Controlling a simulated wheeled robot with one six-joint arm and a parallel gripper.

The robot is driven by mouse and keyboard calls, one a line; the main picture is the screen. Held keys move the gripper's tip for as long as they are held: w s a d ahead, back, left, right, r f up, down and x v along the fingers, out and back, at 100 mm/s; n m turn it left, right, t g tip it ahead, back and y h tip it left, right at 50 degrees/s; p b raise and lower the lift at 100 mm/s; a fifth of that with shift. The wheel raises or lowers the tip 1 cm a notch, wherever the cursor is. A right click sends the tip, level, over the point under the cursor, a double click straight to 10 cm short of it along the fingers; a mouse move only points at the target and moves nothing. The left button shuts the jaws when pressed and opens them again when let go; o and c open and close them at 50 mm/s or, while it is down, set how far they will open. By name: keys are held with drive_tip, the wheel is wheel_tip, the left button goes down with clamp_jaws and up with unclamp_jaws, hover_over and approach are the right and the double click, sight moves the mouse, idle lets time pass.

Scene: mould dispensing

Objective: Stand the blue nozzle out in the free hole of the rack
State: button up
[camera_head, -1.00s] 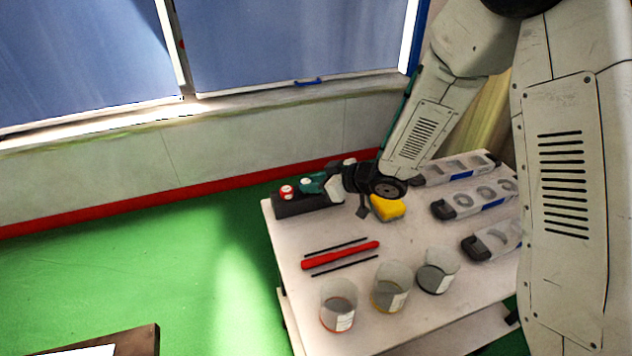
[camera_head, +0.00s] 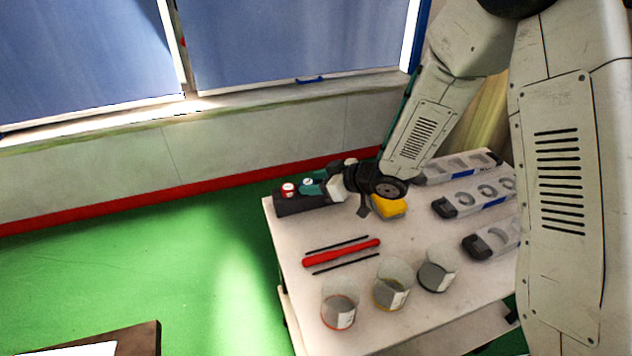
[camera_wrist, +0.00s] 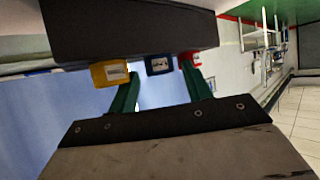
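The blue nozzle (camera_wrist: 159,66) shows in the wrist view as a blue square cap with a pale label, against the dark rack (camera_wrist: 130,25). A yellow one (camera_wrist: 110,73) and a red one (camera_wrist: 191,60) flank it. The wrist picture looks upside down. The green fingers of my gripper (camera_wrist: 160,72) are apart on either side of the blue nozzle, with narrow gaps showing. In the head view my gripper (camera_head: 314,184) reaches left over the rack (camera_head: 306,203), next to the red nozzle (camera_head: 288,189). The free hole cannot be made out.
A red tool (camera_head: 341,253) lies between thin black rods. Several clear cups, one of them here (camera_head: 340,308), stand near the front. Grey holders (camera_head: 475,198) line the right side. A wall stands behind the table.

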drive_tip(key=shift+d+f, duration=0.15)
drive_tip(key=shift+d, duration=0.05)
drive_tip(key=v, duration=0.7)
drive_tip(key=shift+s+d+r, duration=0.15)
drive_tip(key=shift+r, duration=0.2)
drive_tip(key=x, duration=0.7)
drive_tip(key=shift+a+f, duration=0.25)
drive_tip(key=shift+f, duration=0.15)
drive_tip(key=shift+a+r, duration=0.1)
drive_tip(key=shift+r, duration=0.6)
